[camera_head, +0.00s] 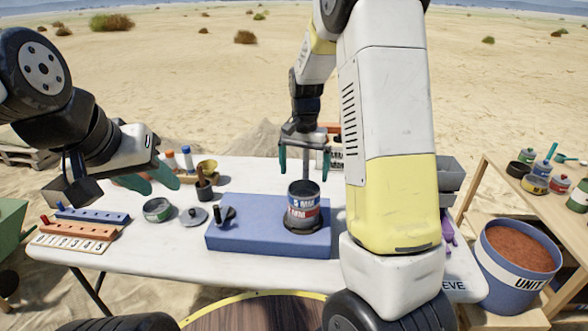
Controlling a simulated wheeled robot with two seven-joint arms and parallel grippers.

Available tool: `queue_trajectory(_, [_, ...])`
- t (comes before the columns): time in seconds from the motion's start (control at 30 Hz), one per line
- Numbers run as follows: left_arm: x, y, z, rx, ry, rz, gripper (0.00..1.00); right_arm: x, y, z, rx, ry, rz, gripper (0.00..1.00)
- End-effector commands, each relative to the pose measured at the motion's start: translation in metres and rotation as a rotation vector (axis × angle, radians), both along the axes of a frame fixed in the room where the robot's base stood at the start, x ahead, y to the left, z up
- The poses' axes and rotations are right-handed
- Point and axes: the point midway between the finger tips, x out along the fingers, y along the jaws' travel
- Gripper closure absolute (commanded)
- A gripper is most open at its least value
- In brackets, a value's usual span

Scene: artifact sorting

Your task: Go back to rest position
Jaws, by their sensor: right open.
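My left gripper (164,189) hangs over the left back part of the white table (130,262), with its two teal fingers seen at a slant. I see nothing between them, but I cannot tell how far apart they are. The can stands upright on a dark round base at the right of the blue block (250,238). The right forearm covers the table's right part.
Left on the table are numbered racks (75,232), an open tin (157,210), a grey lid (193,216) and a dark cup with tools (204,189). A bucket of reddish soil (520,262) stands at the right, beside a wooden table (520,190) with tins.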

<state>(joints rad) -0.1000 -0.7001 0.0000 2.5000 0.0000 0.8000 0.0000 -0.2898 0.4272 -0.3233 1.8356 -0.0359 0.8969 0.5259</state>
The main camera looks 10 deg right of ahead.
Motion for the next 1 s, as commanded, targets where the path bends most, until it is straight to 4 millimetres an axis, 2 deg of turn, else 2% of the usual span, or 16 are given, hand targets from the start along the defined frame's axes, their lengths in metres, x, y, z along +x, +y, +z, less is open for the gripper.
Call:
queue_trajectory(0.33, [0.000, 0.000, 0.000, 0.000, 0.000, 0.000, 0.64, -0.001, 0.000, 0.003, 0.003, -0.003, 0.002, 0.00])
queue_trajectory(0.47, [0.000, 0.000, 0.000, 0.000, 0.000, 0.000, 0.64, -0.010, 0.000, 0.019, 0.026, -0.029, 0.021, 0.00])
queue_trajectory(0.57, [0.000, 0.000, 0.000, 0.000, 0.000, 0.000, 0.64, -0.028, 0.002, 0.046, 0.063, -0.079, 0.064, 0.00])
queue_trajectory(0.7, [0.000, 0.000, 0.000, 0.000, 0.000, 0.000, 0.64, -0.067, 0.005, 0.091, 0.115, -0.178, 0.156, 0.00])
queue_trajectory(0.8, [0.000, 0.000, 0.000, 0.000, 0.000, 0.000, 0.64, -0.098, 0.008, 0.117, 0.135, -0.253, 0.227, 0.00])
queue_trajectory(1.0, [0.000, 0.000, 0.000, 0.000, 0.000, 0.000, 0.64, -0.163, 0.013, 0.152, 0.128, -0.405, 0.372, 0.00])
